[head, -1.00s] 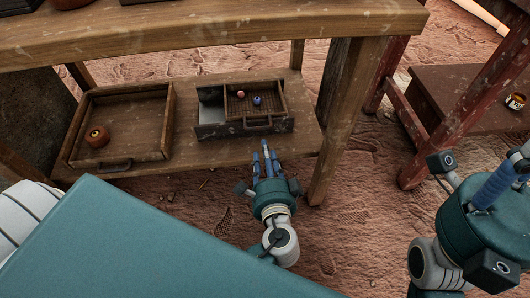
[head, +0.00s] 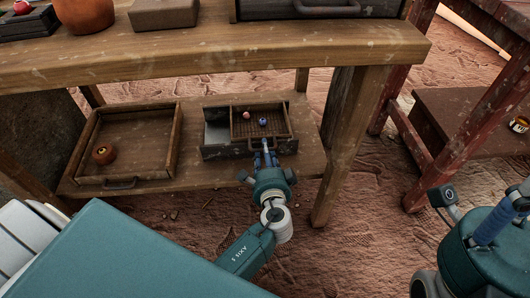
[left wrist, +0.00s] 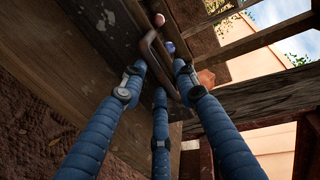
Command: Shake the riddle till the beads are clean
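The riddle (head: 279,125), a small wooden frame with a mesh floor, sits over the right part of an open box (head: 216,133) on the lower shelf. A reddish bead (head: 246,117) and a blue bead (head: 263,121) lie in it; they also show in the left wrist view (left wrist: 168,47). My left gripper (head: 265,151) is at the riddle's front handle. In the left wrist view, its blue fingers stand apart around the handle (left wrist: 153,56); firm contact is not clear. My right gripper (head: 493,226) is cut by the right edge, with one blue finger clear.
A red-brown stand (head: 410,150) is farther right.

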